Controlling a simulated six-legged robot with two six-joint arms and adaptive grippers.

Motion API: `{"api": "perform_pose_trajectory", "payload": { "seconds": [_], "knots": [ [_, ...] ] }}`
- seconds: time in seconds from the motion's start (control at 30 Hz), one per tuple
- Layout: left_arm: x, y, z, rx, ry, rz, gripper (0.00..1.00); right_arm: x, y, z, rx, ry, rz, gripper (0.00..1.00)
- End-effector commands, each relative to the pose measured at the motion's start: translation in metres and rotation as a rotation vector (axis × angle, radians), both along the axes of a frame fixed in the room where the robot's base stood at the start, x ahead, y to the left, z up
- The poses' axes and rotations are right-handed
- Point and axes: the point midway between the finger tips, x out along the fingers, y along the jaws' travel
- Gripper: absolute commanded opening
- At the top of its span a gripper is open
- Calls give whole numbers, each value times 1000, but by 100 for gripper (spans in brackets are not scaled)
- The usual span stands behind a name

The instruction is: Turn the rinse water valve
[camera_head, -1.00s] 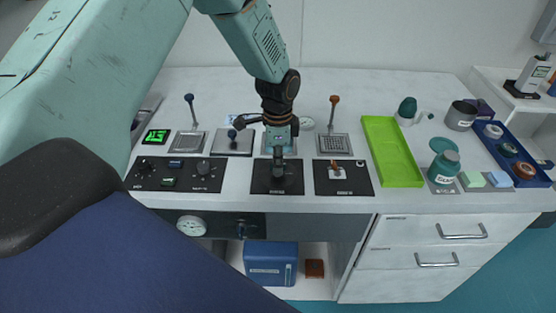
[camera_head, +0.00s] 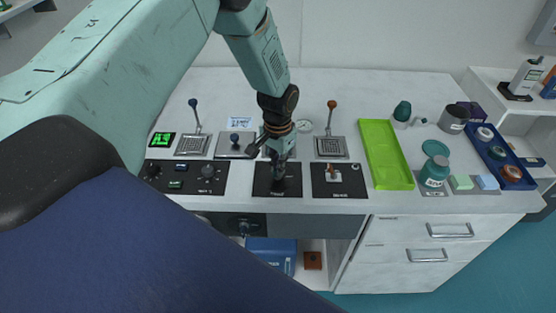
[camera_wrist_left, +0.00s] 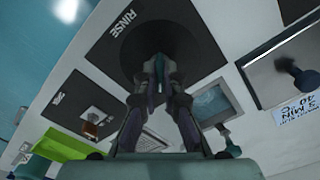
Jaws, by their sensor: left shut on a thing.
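The rinse water valve sits on a black panel marked RINSE (camera_wrist_left: 112,28), which also shows in the head view (camera_head: 290,190) at the bench's front edge. The valve's dark round base (camera_wrist_left: 180,45) shows in the wrist view. My left gripper (camera_head: 279,168) comes down from above onto this panel. My right gripper is not in view.
A panel with an orange-marked switch (camera_head: 334,174) lies just right, and a knob panel (camera_head: 190,177) lies left. Upright levers (camera_head: 332,117) (camera_head: 194,115) stand behind.

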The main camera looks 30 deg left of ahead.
Motion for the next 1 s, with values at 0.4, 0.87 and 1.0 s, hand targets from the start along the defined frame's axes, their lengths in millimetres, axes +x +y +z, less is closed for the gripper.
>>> {"api": "perform_pose_trajectory", "payload": {
  "seconds": [0.4, 0.87, 1.0],
  "knots": [
    [2, 0, 4, 1, -4, 383, 0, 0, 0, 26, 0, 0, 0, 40],
    [3, 0, 3, 0, -8, 650, 0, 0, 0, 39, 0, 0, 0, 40],
    [3, 1, 3, -1, -9, 685, 0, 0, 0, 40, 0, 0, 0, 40]
  ]
}}
